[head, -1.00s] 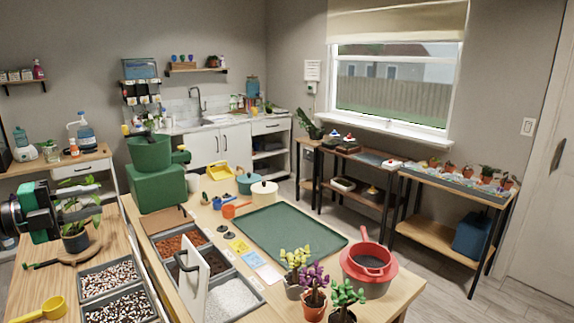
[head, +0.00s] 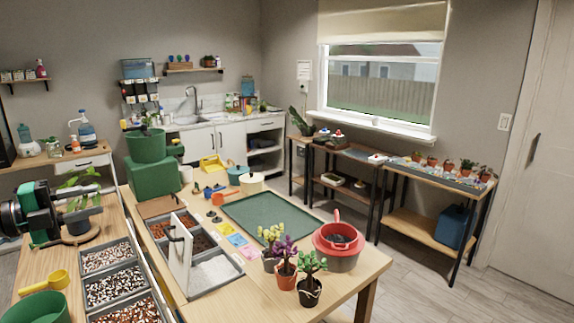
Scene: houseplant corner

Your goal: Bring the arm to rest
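My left gripper (head: 58,213) reaches in from the left edge, above the left end of the near wooden bench (head: 70,257). It is dark with green arm parts, and its fingertips point right, in front of a potted leafy plant (head: 78,187). I see nothing held clearly, and the finger gap is too unclear to judge. My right gripper is not in view.
Soil trays (head: 108,256), a yellow scoop (head: 45,283) and a green bowl (head: 38,308) lie near the arm. The potting table holds a green mat (head: 268,216), a red-rimmed pot (head: 338,250) and several small plants (head: 286,275). The floor (head: 425,290) at right is clear.

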